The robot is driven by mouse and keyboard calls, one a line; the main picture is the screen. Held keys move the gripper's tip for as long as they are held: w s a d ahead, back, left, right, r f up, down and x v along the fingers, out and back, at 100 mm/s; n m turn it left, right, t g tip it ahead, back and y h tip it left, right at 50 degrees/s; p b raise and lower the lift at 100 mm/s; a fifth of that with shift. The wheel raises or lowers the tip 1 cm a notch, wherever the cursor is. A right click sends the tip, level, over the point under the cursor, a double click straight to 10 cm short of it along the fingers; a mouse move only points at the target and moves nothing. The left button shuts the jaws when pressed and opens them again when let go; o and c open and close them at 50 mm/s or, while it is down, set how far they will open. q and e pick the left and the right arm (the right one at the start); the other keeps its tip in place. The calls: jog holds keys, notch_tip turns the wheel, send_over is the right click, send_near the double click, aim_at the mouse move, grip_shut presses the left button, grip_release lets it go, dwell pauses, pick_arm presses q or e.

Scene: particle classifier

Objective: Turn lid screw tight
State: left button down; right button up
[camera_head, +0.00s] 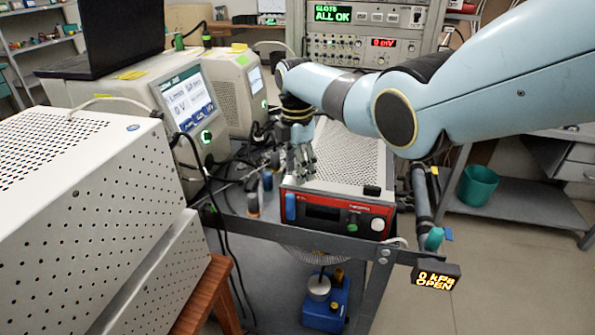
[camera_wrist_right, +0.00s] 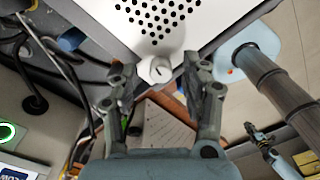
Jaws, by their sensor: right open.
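The lid screw, a white round knob with a dark slot (camera_wrist_right: 155,70), sits at the edge of the white perforated lid (camera_wrist_right: 225,15) in the right wrist view. The perforated lid also shows in the head view (camera_head: 350,155), on top of the red-fronted unit (camera_head: 335,210). My right gripper (camera_head: 303,163) is over the left side of this unit. In the right wrist view its two fingers (camera_wrist_right: 157,82) are spread, one on each side of the screw, with gaps visible. The screw is not clear in the head view. My left gripper is out of view.
A large white perforated case (camera_head: 85,180) fills the left. Behind it stand a screen unit (camera_head: 188,100) and a dark laptop (camera_head: 110,30). Cables run left of the red-fronted unit. A sign reading "0 kPa OPEN" (camera_head: 436,278) is at the cart's right corner.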

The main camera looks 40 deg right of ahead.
jog(key=shift+f, duration=0.3)
grip_shut()
